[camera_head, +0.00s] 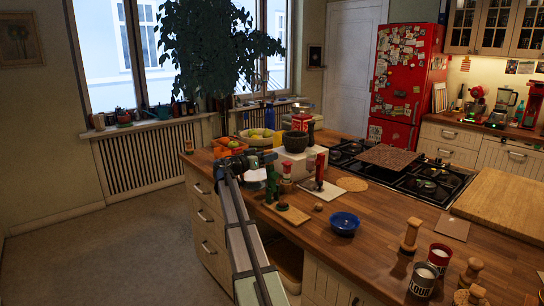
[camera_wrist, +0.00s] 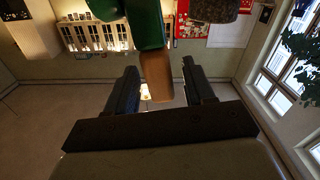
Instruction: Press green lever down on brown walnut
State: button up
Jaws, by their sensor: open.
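The green lever press (camera_head: 271,187) stands at the left end of the wooden island, by a small board (camera_head: 294,214). In the wrist view its green part (camera_wrist: 143,22) fills the top, and a tan wooden handle end (camera_wrist: 157,76) extends from it. My gripper (camera_head: 246,162) is just left of the press. In the wrist view my gripper (camera_wrist: 163,84) is open, with the handle end between its fingers; whether they touch it is unclear. A small round brown thing (camera_head: 318,206), perhaps a walnut, lies on the countertop right of the board. Whether a walnut sits under the lever cannot be told.
Close by are a red-topped press (camera_head: 287,181), another red press (camera_head: 319,172), a blue bowl (camera_head: 344,223) and a dark mortar (camera_head: 295,141) on a white block. Fruit bowls (camera_head: 257,137) stand behind my gripper. Bare countertop lies around the blue bowl.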

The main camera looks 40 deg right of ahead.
jog(key=shift+d, duration=1.3)
jog(key=shift+c, duration=0.4)
grip_shut()
